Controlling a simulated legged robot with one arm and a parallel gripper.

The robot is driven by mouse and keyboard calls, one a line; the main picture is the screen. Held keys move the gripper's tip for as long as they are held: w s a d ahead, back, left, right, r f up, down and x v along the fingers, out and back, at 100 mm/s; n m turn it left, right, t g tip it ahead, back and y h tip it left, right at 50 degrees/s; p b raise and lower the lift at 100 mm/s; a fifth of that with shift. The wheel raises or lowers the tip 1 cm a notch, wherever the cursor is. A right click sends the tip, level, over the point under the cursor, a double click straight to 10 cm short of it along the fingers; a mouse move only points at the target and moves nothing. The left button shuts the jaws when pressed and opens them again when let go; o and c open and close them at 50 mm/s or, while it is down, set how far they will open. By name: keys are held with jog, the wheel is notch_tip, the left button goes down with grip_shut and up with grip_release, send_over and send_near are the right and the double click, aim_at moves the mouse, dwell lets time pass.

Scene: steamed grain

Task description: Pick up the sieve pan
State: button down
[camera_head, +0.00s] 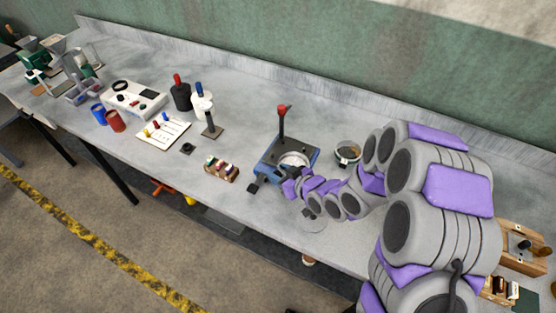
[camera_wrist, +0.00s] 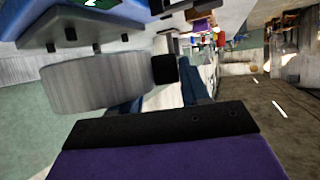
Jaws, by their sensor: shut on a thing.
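The sieve pan (camera_head: 295,160) shows in the head view as a round, pale metal rim at the blue machine (camera_head: 272,150), which has a red-knobbed lever. My gripper (camera_head: 291,187) is at the pan's near side, shut on it. In the wrist view the pan (camera_wrist: 95,85) looks like a grey brushed-metal cylinder with a black block on its side, close to my gripper's dark finger (camera_wrist: 160,130). The exact contact is hidden, and I cannot tell whether the pan is clear of the machine.
A small round bowl (camera_head: 348,153) stands right of the machine, near my arm. A wooden holder of small bottles (camera_head: 221,168) stands to the left. A wooden box (camera_head: 522,247) is at far right.

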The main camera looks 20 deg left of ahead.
jog(key=s+p, duration=0.1)
jog(key=s+d+p, duration=0.1)
jog(key=s+p, duration=0.1)
jog(key=shift+s+d+r, duration=0.1)
jog(key=shift+d+r, duration=0.1)
jog(key=shift+r, duration=0.1)
jog(key=shift+r+p, duration=0.1)
jog(key=shift+p, duration=0.55)
jog(key=s+d+p, duration=0.1)
jog(key=p, duration=0.5)
jog(key=shift+s+d+p, duration=0.1)
jog(key=shift+s+p, duration=0.25)
jog(key=shift+s, duration=0.05)
